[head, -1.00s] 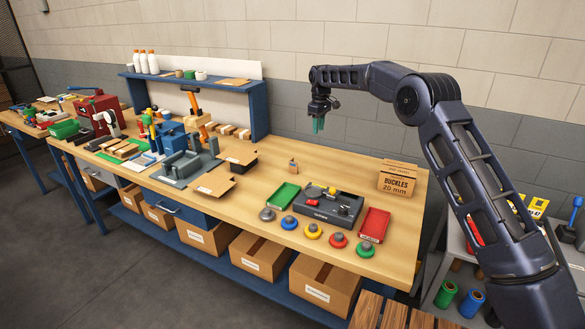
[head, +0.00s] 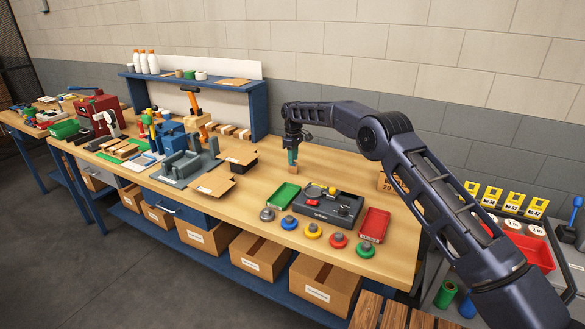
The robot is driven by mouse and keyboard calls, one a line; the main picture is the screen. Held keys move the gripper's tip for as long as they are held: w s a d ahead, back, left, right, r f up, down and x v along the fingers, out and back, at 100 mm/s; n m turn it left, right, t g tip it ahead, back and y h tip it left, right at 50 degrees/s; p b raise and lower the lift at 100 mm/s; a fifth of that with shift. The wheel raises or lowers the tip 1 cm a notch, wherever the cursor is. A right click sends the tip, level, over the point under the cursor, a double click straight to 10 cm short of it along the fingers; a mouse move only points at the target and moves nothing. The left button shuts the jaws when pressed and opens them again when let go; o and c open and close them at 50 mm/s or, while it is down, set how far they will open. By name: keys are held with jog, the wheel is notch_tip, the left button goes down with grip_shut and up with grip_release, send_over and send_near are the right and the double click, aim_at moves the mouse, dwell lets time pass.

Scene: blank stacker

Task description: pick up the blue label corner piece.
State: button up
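A small tan-orange piece (head: 293,169) stands alone on the bench top, behind the green tray. It is too small for me to make out a blue label, so I cannot be sure it is the corner piece. My gripper (head: 292,157) points down with its teal fingers right over this piece and hides its upper part. I cannot tell whether the fingers touch it, or whether they are open or shut.
A green tray (head: 284,196), a dark control box (head: 325,205) and a red tray (head: 375,224) stand in front, with several coloured buttons along the edge. A buckles carton (head: 384,182) is partly behind my arm. Grey fixtures (head: 182,165) stand to the left.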

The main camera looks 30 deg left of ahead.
aim_at(293, 173)
jog(key=shift+s+d+f, duration=0.1)
jog(key=shift+f, duration=2.6)
grip_shut()
